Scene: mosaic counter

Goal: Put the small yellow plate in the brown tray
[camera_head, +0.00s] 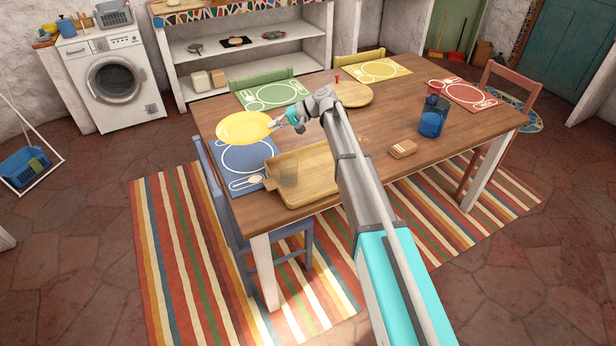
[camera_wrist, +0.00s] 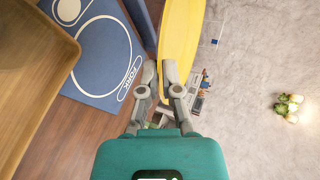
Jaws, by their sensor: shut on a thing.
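The small yellow plate (camera_head: 244,127) is held by its edge in my gripper (camera_head: 283,123). It hangs tilted above the blue placemat (camera_head: 236,175) at the table's left end. In the wrist view the yellow plate (camera_wrist: 181,38) shows as a narrow slanted shape beyond my gripper (camera_wrist: 160,80), whose fingers are shut on its near edge. The brown tray (camera_head: 258,198) lies on the wooden table, nearer than the plate and to its right. A clear glass (camera_head: 288,170) stands in the tray's left part. The tray's wall (camera_wrist: 64,48) fills the left of the wrist view. My arm hides the tray's right end.
A round wooden board (camera_head: 353,95), a blue container (camera_head: 433,122) and a small brown block (camera_head: 402,149) are on the table. Green (camera_head: 272,95), yellow (camera_head: 372,70) and red (camera_head: 463,95) placemats lie around it. A blue chair (camera_head: 222,205) stands at the left edge.

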